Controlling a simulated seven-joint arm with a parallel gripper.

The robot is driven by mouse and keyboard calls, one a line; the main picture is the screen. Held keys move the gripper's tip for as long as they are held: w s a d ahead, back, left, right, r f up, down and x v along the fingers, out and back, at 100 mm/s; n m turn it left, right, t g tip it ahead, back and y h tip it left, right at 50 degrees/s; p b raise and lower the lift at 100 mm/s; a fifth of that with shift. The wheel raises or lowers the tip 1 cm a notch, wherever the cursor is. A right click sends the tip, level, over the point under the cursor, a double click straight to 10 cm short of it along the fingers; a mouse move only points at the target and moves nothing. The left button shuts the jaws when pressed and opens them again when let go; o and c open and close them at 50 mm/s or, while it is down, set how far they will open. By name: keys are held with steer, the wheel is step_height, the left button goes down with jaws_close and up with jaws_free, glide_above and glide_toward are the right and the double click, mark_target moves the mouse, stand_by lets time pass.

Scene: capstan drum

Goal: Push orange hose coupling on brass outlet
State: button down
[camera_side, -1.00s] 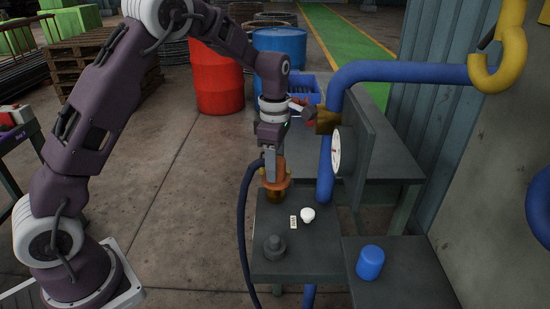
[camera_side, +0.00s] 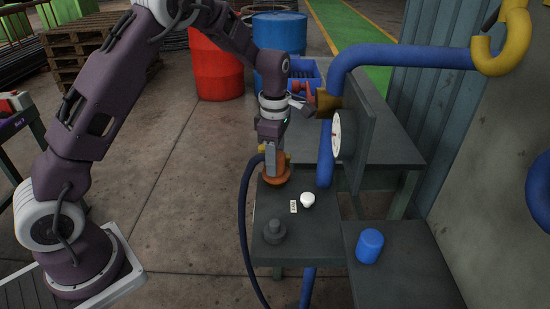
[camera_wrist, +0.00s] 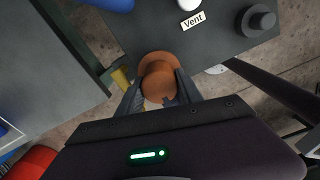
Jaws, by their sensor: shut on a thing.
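The orange hose coupling (camera_side: 276,177) is upright over the near-left table, with its wide flange low near the tabletop. It also shows from above in the wrist view (camera_wrist: 160,66). My gripper (camera_side: 271,164) is shut on its upper body from above, one finger on each side in the wrist view (camera_wrist: 158,92). A dark blue hose (camera_side: 245,215) hangs from the coupling's left side and runs down past the table edge. The brass outlet is hidden beneath the coupling in both views, so how far the coupling sits on it cannot be seen.
On the small dark table (camera_side: 320,252) are a white knob (camera_side: 307,200), a "Vent" label (camera_wrist: 193,20) and a dark grey stepped knob (camera_side: 274,231). A blue cap (camera_side: 370,245) is at right. A blue pipe (camera_side: 325,155) and gauge (camera_side: 338,135) stand close right of my gripper.

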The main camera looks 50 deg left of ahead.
steer(key=shift+f, duration=0.3)
steer(key=c, duration=0.7)
jaws_free()
step_height(320, 180, up, 7)
steer(key=shift+f, duration=0.1)
steer(key=r, duration=0.1)
steer(key=s+m, duration=0.1)
steer(key=r, duration=0.1)
steer(key=shift+s+d+r, duration=0.2)
steer(key=shift+d+r, duration=0.05)
steer(key=shift+r, duration=0.1)
steer(key=s+d+r+m+t, duration=0.2)
steer(key=s+r+m, duration=0.45)
steer(key=s, duration=0.35)
steer(key=s+d+r+m+t, duration=0.2)
steer(key=s+r+m, duration=0.3)
steer(key=s+m, duration=0.35)
steer(key=s+f+m+t, duration=0.1)
steer(key=s+f+m, duration=0.1)
steer(key=s+m, duration=0.6)
steer(key=shift+s+f+t, duration=0.25)
steer(key=shift+s+t, duration=0.05)
steer(key=shift+s, duration=0.65)
